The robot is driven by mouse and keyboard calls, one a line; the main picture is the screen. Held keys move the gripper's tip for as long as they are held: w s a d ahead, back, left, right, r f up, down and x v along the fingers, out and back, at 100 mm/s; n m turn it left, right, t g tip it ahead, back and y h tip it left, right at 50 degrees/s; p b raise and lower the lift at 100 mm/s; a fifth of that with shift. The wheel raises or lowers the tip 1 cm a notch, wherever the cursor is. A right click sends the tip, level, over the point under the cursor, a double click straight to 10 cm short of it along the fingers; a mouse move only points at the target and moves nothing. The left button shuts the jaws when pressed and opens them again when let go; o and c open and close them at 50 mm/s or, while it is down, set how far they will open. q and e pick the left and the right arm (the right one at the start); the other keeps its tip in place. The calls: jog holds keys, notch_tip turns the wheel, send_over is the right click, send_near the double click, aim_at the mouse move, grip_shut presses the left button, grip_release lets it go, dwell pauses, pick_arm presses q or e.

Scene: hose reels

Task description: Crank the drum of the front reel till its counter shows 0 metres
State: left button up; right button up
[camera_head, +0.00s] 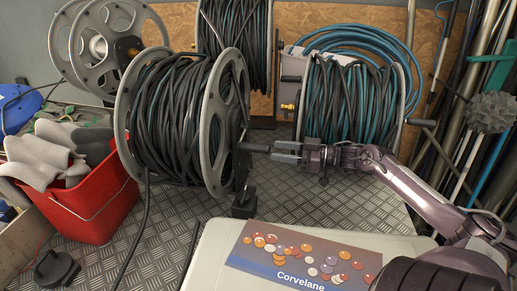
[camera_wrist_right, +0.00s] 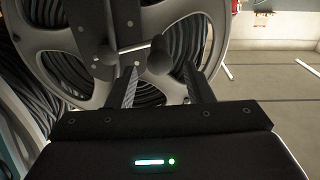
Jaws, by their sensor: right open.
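The front reel (camera_head: 172,120) has grey flanges and a drum wound with dark hose. It stands upright on the tread-plate floor, and its flange also shows in the right wrist view (camera_wrist_right: 85,78). Its dark crank handle (camera_head: 254,147) sticks out from the right side. My right gripper (camera_head: 273,152) comes in from the right, open, with its fingertips at the handle's outer end. In the right wrist view the handle's rounded knob (camera_wrist_right: 159,56) appears between the two separated fingertips. I cannot make out the counter or its number. My left gripper is not in view.
A second reel with teal and black hose (camera_head: 350,100) stands behind my right arm. A red bucket (camera_head: 95,205) with grey material stands at left. A pale case lid labelled Corvelane (camera_head: 215,245) lies in front. Poles (camera_head: 475,90) lean at right.

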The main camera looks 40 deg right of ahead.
aim_at(264, 149)
jog(key=shift+b+x, duration=0.3)
jog(key=shift+x, duration=2.5)
jog(key=shift+c, duration=0.5)
grip_shut()
